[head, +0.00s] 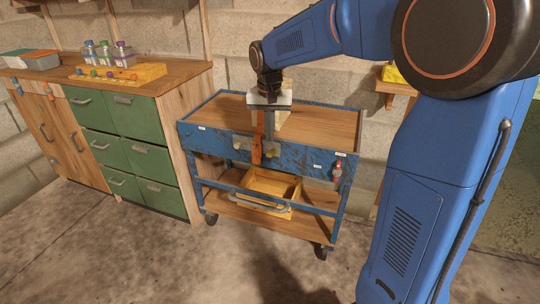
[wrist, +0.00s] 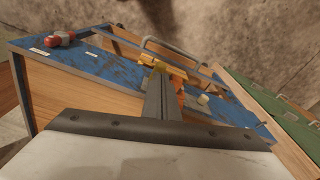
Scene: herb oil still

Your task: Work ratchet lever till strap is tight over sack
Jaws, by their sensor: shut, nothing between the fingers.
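An orange strap (head: 257,137) hangs over the front edge of the blue cart. Beside its lower end is a small grey part, possibly the ratchet; I cannot make out its lever clearly. A pale block-like thing, perhaps the sack (head: 286,122), shows on the cart top, mostly hidden behind my gripper (head: 270,140). My gripper points down at the cart's front, its fingers together and empty. In the wrist view the shut fingers (wrist: 158,80) end close to an orange-yellow piece (wrist: 165,69); I cannot tell whether they touch it.
Green drawers (head: 115,150) stand left. Floor in front is clear.

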